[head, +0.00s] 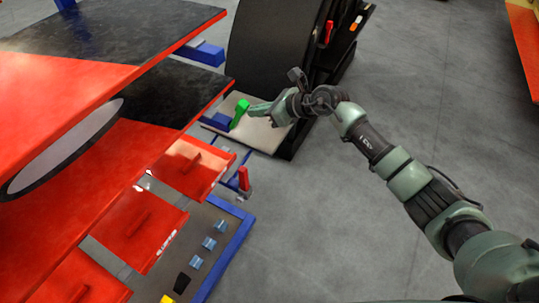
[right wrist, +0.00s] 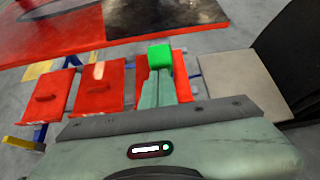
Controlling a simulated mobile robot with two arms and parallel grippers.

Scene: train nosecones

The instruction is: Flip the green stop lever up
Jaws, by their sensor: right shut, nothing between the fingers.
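The green stop lever (head: 240,113) stands at the edge of a pale plate, beside a blue bar, in the head view. Its wider end is toward the top of the picture, and the lever leans slightly. My right gripper (head: 254,110) is shut and empty, with its fingertips just right of the lever. In the right wrist view the green lever (right wrist: 159,58) shows right beyond the shut fingertips (right wrist: 159,80). I cannot tell whether they touch it. The lever's lower part is hidden there. My left gripper is not in view.
A red and black nosecone (head: 85,75) fills the left. Red panels with handles (head: 195,165) and a red lever (head: 244,179) are below the green one. A black curved housing (head: 270,45) stands behind the plate (head: 262,135).

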